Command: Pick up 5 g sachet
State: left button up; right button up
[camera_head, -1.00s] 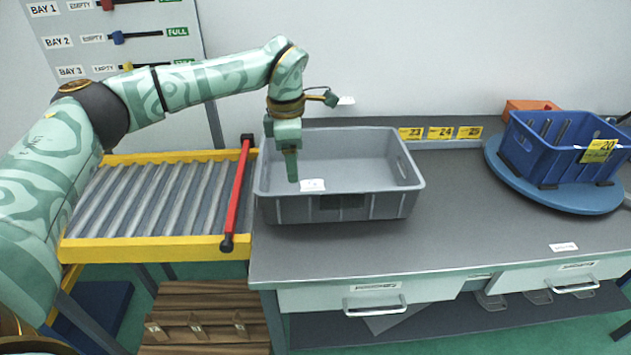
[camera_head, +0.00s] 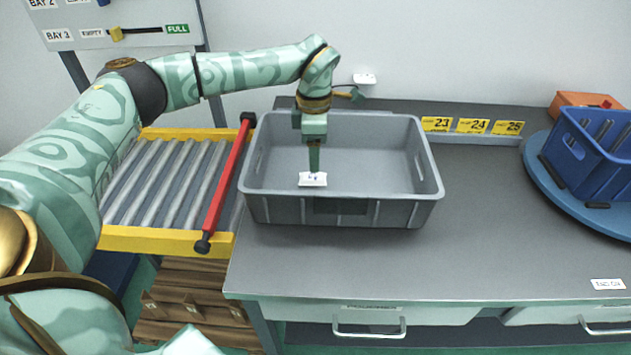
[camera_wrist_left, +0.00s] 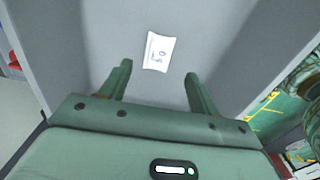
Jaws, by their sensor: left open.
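The sachet (camera_head: 313,180) is a small white packet with dark print, lying in the grey tote (camera_head: 375,213). The left wrist view shows the sachet (camera_wrist_left: 158,51) flat on the grey floor, its print too small to read surely. My left gripper (camera_head: 314,170) points down inside the tote, close to the sachet. In the left wrist view its two fingers (camera_wrist_left: 157,78) are spread apart with nothing between them, and the sachet lies just beyond the tips. My right gripper is not in view.
The tote's walls surround my left gripper. A roller conveyor (camera_head: 165,180) with a red bar (camera_head: 229,180) adjoins the bench on the left. A blue crate (camera_head: 597,160) stands on a round blue turntable (camera_head: 560,186) at the right. The bench top (camera_head: 480,220) between is clear.

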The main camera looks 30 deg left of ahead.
aim_at(313, 176)
pick_arm(q)
notch_tip(313, 176, down, 2)
jog(key=shift+f, duration=0.15)
jog(key=f+b, duration=0.1)
jog(key=f, duration=0.2)
jog(key=f+b, duration=0.1)
jog(key=f, duration=0.1)
jog(key=shift+a+b, duration=0.3)
jog(key=shift+r, duration=0.15)
jog(key=shift+c, duration=1)
jog(key=c, duration=0.9)
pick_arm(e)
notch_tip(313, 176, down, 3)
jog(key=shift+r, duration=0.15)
